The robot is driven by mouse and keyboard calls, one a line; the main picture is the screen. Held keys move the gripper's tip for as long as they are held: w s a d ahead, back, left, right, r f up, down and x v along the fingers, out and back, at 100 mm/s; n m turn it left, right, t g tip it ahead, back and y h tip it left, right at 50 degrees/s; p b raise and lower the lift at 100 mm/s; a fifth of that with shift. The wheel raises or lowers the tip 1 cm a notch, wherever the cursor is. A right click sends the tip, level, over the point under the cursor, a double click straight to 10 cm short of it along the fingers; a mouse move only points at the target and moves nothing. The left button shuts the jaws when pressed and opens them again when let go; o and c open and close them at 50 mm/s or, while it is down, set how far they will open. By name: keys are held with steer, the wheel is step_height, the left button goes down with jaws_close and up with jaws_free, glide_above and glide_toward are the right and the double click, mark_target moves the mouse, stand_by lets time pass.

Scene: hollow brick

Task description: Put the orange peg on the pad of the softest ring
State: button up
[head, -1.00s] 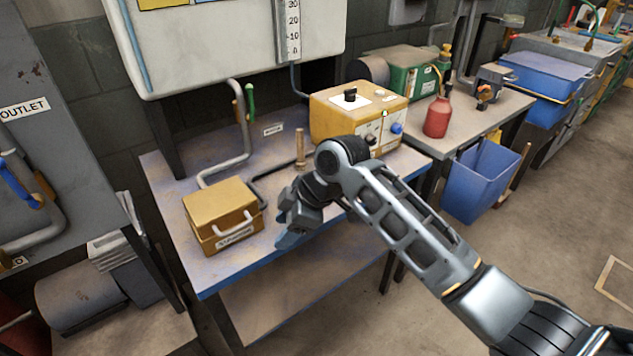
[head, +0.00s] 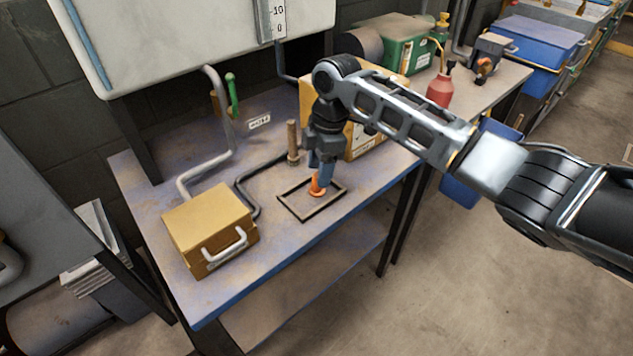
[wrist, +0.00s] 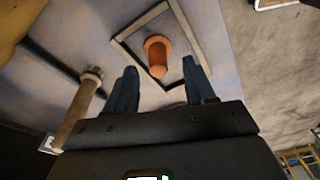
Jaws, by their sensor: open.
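The orange peg (head: 316,190) stands on the blue-grey bench inside a thin dark rectangular frame (head: 296,212). In the wrist view the peg (wrist: 158,58) has a round top and a wider round base. My gripper (head: 321,168) points down just over the peg, with its fingers partly covering it in the head view. In the wrist view my gripper (wrist: 160,68) is open, a finger on either side of the peg with gaps between. I cannot make out any pad or ring in these views.
A brown upright post (head: 292,142) stands close behind the frame, beside a dark bent pipe (head: 243,185). A yellow box with a handle (head: 210,222) sits at the bench's left front. A yellow control box (head: 365,140) is behind my arm.

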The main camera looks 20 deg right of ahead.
mark_target(316, 192)
steer(key=shift+w+a+f, duration=0.1)
steer(key=shift+a+f, duration=0.05)
steer(key=shift+f, duration=0.7)
steer(key=shift+w+a+f, duration=0.1)
steer(key=shift+f, duration=0.7)
jaws_close()
